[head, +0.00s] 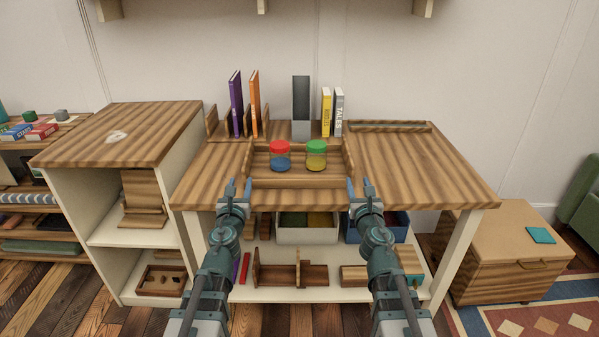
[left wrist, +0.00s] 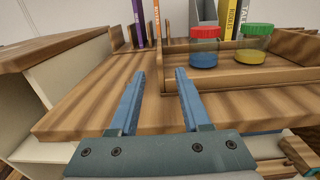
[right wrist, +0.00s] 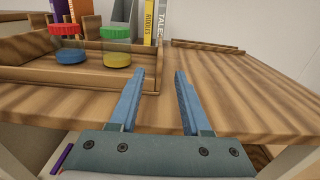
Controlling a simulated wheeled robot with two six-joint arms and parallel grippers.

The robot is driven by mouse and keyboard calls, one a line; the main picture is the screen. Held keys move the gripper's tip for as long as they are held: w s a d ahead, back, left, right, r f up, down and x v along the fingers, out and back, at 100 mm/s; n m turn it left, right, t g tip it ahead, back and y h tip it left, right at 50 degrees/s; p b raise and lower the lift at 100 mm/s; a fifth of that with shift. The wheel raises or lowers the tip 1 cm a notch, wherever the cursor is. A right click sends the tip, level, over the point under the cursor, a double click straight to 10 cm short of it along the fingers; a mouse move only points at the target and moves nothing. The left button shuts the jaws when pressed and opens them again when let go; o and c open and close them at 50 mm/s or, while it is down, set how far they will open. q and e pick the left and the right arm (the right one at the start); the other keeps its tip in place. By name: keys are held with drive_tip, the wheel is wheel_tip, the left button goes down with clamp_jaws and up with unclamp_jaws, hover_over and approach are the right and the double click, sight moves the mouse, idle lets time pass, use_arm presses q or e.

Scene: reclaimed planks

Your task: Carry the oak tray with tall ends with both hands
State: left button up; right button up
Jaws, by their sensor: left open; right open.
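The oak tray with tall ends (head: 297,183) sits on the wooden table top near its front edge, and its tall ends stand at left and right. Two jars stand in it: one with a red lid and blue contents (head: 280,156), one with a green lid and yellow contents (head: 316,156). My left gripper (head: 238,184) is open and empty in front of the tray's left end. My right gripper (head: 360,184) is open and empty in front of its right end. The left wrist view shows the tray's left part (left wrist: 215,84); the right wrist view shows its right part (right wrist: 120,82).
Behind the tray stand several books (head: 236,105) and a grey bookend (head: 301,105). The table top (head: 400,165) is bare to the right and left of the tray. A cabinet (head: 120,135) adjoins at left. A shelf below holds bins and wooden pieces.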

sight(246, 157)
use_arm(q)
drive_tip(key=w, duration=1.3)
drive_tip(key=shift+w+a, duration=0.1)
drive_tip(key=shift+w, duration=0.3)
use_arm(e)
drive_tip(key=w, duration=1.4)
drive_tip(key=shift+a, duration=0.15)
drive_tip(key=shift+s, duration=0.1)
use_arm(q)
clamp_jaws()
use_arm(e)
clamp_jaws()
